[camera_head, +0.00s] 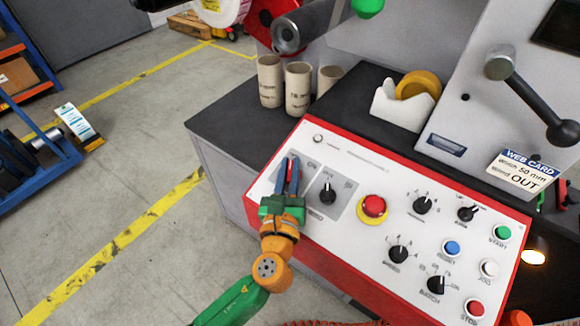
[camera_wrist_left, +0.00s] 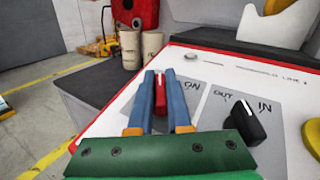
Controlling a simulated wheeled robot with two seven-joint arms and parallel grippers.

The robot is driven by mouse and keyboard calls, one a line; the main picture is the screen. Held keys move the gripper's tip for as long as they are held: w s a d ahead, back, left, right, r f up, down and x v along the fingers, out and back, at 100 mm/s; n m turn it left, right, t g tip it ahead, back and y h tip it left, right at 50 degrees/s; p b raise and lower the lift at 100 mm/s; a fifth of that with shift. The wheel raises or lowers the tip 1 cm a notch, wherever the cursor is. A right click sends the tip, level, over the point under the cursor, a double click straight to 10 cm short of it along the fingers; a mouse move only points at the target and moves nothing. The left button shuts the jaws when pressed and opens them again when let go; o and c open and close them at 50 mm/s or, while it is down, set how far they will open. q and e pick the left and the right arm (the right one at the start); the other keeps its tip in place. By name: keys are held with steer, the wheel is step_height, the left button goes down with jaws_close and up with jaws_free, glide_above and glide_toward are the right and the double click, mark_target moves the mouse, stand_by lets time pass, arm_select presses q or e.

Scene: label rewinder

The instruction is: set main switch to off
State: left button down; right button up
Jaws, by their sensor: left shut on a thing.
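The main switch is a red knob (camera_wrist_left: 160,93) with a white mark on a grey plate marked ON, at the left end of the white control panel (camera_head: 345,150). My left gripper (camera_head: 289,172) reaches it from the front, its two blue fingers on either side of the knob. In the left wrist view the gripper (camera_wrist_left: 161,95) is shut on the knob, which lies lengthwise between the fingers. The ON label (camera_wrist_left: 192,87) shows just right of the fingers. Any OFF label is hidden. My right gripper is not in view.
A black IN/OUT selector (camera_head: 328,194) sits close to the right of the gripper. Further right are a red emergency stop (camera_head: 373,206), several black knobs and coloured buttons. Cardboard cores (camera_head: 297,88) stand behind the panel.

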arm_select(q)
steer(key=shift+r, duration=0.1)
stand_by(0.4)
steer(key=c, duration=0.9)
jaws_free()
steer(key=shift+w, duration=0.1)
steer(key=shift+o, duration=0.2)
steer(key=s, duration=0.7)
steer(key=shift+s+a, duration=0.1)
steer(key=shift+a, duration=0.3)
